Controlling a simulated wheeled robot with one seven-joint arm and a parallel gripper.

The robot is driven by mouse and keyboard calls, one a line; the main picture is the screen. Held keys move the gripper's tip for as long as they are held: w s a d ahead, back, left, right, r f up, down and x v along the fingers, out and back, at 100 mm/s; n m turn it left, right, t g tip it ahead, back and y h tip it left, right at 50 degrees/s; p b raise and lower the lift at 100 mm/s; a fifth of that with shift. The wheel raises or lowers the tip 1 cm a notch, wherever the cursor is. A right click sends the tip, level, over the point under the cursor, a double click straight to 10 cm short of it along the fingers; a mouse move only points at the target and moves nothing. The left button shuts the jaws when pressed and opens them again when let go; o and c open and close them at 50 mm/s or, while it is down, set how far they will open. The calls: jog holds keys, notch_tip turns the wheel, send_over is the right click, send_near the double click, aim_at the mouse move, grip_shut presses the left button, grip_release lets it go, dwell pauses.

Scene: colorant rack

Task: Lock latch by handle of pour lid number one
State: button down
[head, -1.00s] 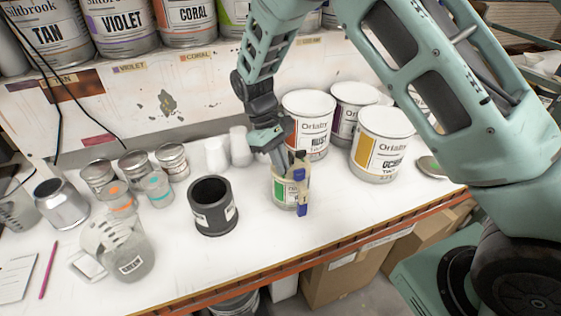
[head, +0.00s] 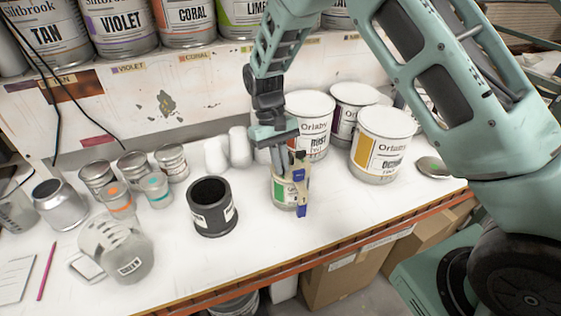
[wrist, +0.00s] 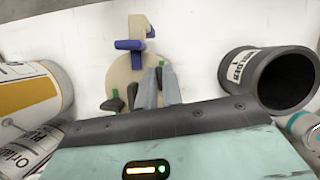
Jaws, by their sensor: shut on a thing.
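A small can with a green label (head: 285,192) stands near the front edge of the bench. The tan pour lid (head: 302,172) is on top of it, with a blue part hanging down at its front. In the wrist view the round lid (wrist: 121,74) shows with its blue-and-tan spout end and small dark latch parts (wrist: 113,104) with green tips. My gripper (head: 283,168) points down at the lid. In the wrist view its grey fingers are close together at a green-tipped latch handle (wrist: 160,63) on the lid's right side. The fingers hide most of the handle.
A black open cup (head: 212,206) stands left of the can. Large Orlaby tins (head: 381,145) stand behind and to the right. Small tins, cups and a clear jug (head: 125,255) are at the left. Bench is clear in front of the black cup.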

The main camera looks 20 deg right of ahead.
dwell(0.3)
jog(key=c, duration=1.5)
grip_release()
jog(key=shift+c, duration=0.2)
jog(key=d+b+v, duration=0.1)
jog(key=b+v, duration=0.3)
jog(key=v, duration=1.3)
jog(key=shift+a+r, duration=0.25)
jog(key=shift+a, duration=0.25)
